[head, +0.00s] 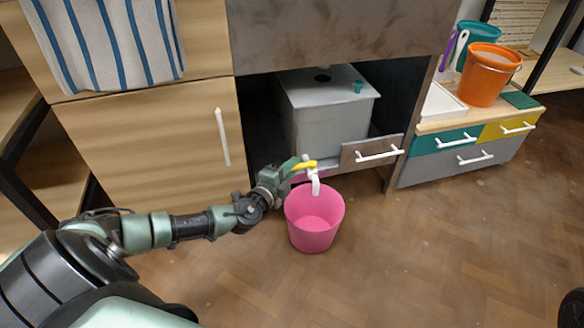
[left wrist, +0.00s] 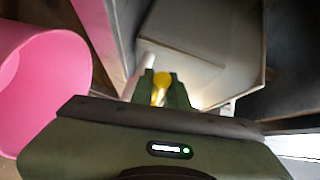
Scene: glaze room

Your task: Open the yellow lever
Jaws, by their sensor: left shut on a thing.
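The yellow lever (head: 304,165) sits on top of a white tap (head: 315,182) at the front of a grey tank. My left gripper (head: 300,164) is at the lever and shut on it. In the left wrist view the yellow lever (left wrist: 160,84) shows between the two green fingers (left wrist: 161,88). The tap's white spout points down over a pink bucket (head: 314,218) on the floor. In the left wrist view the bucket (left wrist: 38,82) is at the left. My right gripper is in neither view.
The grey tank (head: 325,110) stands in an open cabinet bay, with a small teal thing (head: 357,87) on its lid. A wooden door (head: 150,140) is at the left. Drawers (head: 465,150) with an orange bucket (head: 487,75) on top stand at the right.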

